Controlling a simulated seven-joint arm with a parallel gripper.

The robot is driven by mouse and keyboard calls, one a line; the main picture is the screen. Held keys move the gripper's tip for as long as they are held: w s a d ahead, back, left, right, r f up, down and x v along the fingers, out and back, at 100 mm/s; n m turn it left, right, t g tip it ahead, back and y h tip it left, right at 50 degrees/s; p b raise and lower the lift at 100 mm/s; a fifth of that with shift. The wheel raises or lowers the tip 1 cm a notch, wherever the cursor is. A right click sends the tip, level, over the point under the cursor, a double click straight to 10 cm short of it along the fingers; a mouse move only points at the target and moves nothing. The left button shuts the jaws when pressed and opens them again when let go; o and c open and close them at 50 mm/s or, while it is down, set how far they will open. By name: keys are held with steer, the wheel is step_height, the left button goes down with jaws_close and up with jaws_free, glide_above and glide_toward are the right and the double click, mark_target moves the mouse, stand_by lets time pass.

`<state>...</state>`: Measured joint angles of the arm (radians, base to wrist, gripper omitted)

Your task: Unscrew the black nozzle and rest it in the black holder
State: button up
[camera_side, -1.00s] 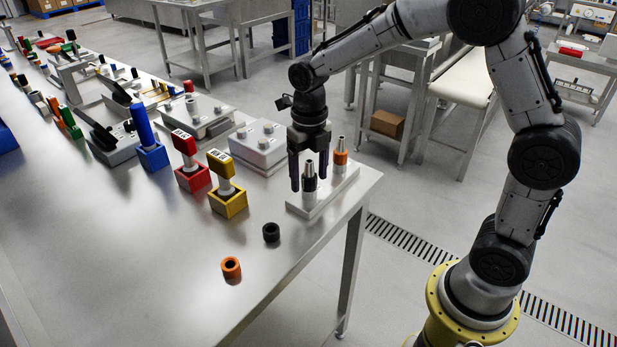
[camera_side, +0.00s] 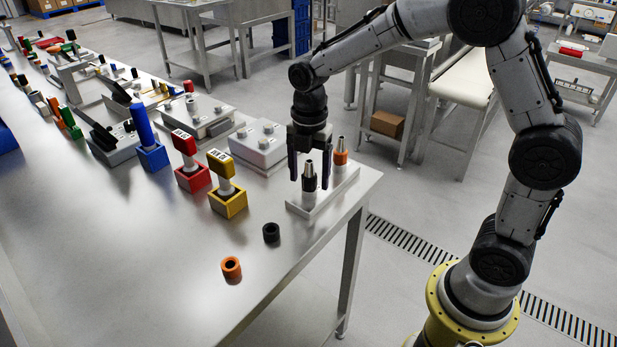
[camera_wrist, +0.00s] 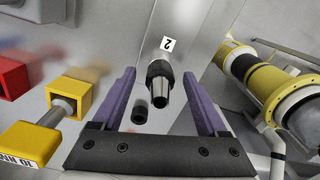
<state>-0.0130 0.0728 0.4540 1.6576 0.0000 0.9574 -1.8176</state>
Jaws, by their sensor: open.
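The black nozzle (camera_side: 309,184) stands upright on a pale base plate (camera_side: 305,209) near the table's right edge, its metal tip pointing up. My gripper (camera_side: 309,182) points down over it, open, with one finger on each side. In the wrist view, the nozzle (camera_wrist: 158,70) sits between the far ends of my purple fingers (camera_wrist: 158,76), with a gap on both sides. The black holder (camera_side: 271,232), a short round cup, stands empty on the table in front of the plate. It also shows in the wrist view (camera_wrist: 140,112).
An orange nozzle (camera_side: 341,156) stands behind on the same plate. An orange cup (camera_side: 231,268) sits toward the table's front. Yellow (camera_side: 228,205) and red (camera_side: 193,180) boxes holding stamps, and a grey box (camera_side: 258,146), stand left of my gripper. The table around the cups is clear.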

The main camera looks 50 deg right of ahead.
steer(key=m, duration=1)
steer(key=shift+m, duration=0.4)
steer(key=m, duration=0.4)
steer(key=shift+m, duration=0.4)
steer(key=m, duration=0.5)
steer(key=shift+c, duration=0.2)
jaws_close()
steer(key=n, duration=0.4)
steer(key=shift+n, duration=0.4)
steer(key=n, duration=0.4)
steer(key=shift+n, duration=1.1)
